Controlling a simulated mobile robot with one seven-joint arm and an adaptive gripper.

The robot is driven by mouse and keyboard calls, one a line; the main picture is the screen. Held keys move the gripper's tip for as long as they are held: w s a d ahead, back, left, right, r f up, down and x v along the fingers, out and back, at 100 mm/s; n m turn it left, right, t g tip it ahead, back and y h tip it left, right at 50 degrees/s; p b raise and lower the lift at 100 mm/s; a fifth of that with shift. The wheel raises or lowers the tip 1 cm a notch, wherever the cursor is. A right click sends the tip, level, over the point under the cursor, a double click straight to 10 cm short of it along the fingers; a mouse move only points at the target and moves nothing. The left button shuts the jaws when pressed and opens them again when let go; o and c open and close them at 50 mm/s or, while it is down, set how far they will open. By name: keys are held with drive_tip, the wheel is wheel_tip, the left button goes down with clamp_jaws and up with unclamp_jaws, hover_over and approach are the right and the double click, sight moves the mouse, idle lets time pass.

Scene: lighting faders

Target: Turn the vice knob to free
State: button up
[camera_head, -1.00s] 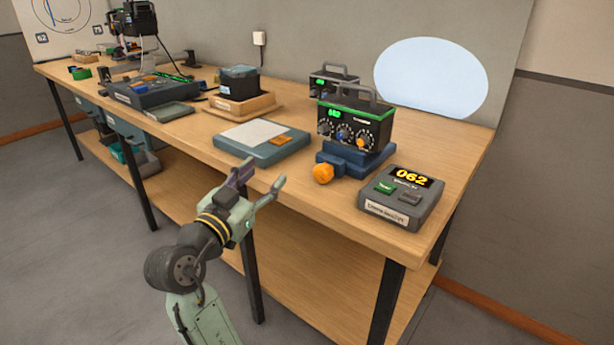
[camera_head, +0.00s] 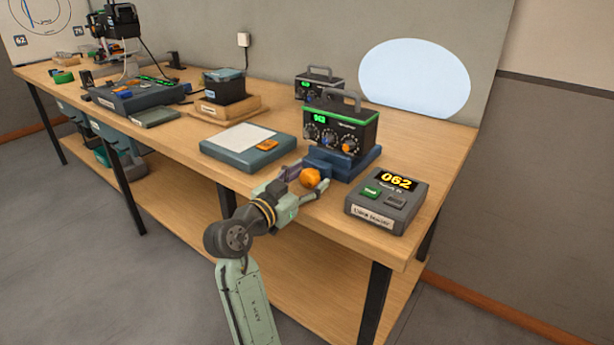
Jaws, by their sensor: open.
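The orange vice knob (camera_head: 310,179) sticks out from the front of the blue vice (camera_head: 343,162) near the front edge of the workbench. A dark lighting box (camera_head: 341,131) with a green top edge, a green display and several dials sits in the vice. My gripper (camera_head: 305,180) is open, with its two fingers on either side of the knob. The pictures do not show whether the fingers touch the knob. Any mark on the knob is too small to read.
A grey device reading 062 (camera_head: 388,200) stands close on the right. A flat blue-grey pad with white paper (camera_head: 246,144) lies to the left. A second dark box (camera_head: 318,87) stands behind. The bench's front edge (camera_head: 255,186) runs beneath my gripper.

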drive_tip(key=c, duration=1.2)
drive_tip(key=shift+o, duration=0.2)
drive_tip(key=shift+n+p, duration=0.45)
drive_tip(key=shift+n, duration=1.15)
drive_tip(key=o, duration=1.2)
drive_tip(key=shift+c, duration=0.2)
drive_tip(key=shift+a, duration=0.1)
drive_tip(key=v, duration=1.1)
drive_tip(key=shift+s+a, duration=0.2)
drive_tip(key=shift+s, duration=0.15)
